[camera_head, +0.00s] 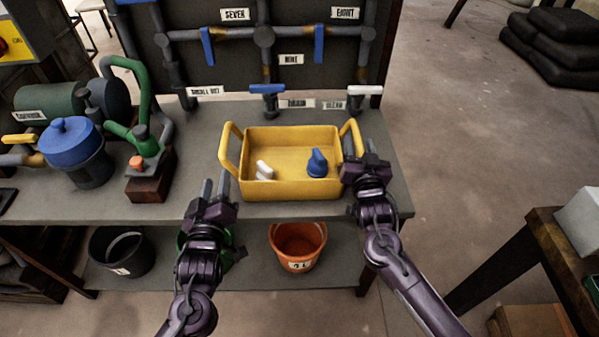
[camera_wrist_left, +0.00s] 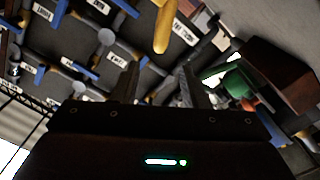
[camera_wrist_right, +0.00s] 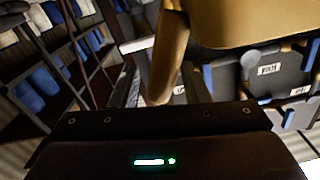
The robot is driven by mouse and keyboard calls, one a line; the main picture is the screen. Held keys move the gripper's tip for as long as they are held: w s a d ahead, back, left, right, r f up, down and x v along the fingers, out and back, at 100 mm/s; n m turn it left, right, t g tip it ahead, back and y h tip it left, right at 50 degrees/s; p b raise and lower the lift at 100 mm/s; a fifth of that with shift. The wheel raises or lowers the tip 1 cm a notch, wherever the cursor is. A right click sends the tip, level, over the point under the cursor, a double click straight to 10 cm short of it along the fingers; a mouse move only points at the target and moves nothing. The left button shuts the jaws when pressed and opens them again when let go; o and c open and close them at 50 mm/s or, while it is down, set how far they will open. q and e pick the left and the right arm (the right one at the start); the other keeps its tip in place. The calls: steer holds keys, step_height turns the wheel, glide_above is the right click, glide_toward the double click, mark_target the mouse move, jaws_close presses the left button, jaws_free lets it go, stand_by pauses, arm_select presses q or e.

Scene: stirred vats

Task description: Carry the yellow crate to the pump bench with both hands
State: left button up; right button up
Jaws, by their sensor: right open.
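The yellow crate (camera_head: 290,189) sits upright on a grey bench (camera_head: 200,160), with a raised loop handle at each end. A white piece (camera_head: 264,170) and a blue piece (camera_head: 317,163) are inside it. My left gripper (camera_head: 214,188) is open and empty, in front of the crate's left handle (camera_head: 231,150); that handle shows beyond its fingertips in the left wrist view (camera_wrist_left: 165,25). My right gripper (camera_head: 362,150) is open at the right handle (camera_head: 350,138). In the right wrist view this handle (camera_wrist_right: 168,60) stands between the parted fingers; whether they touch it is unclear.
A labelled pipe panel (camera_head: 290,45) with blue valves stands behind the crate. A blue-lidded pot (camera_head: 75,145) and a green pump (camera_head: 140,140) are at left on the bench. An orange bucket (camera_head: 298,245) and a black bucket (camera_head: 122,252) stand below. Another table (camera_head: 545,225) is at right; open floor lies between.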

steer(key=s, duration=1)
steer(key=shift+s, duration=0.4)
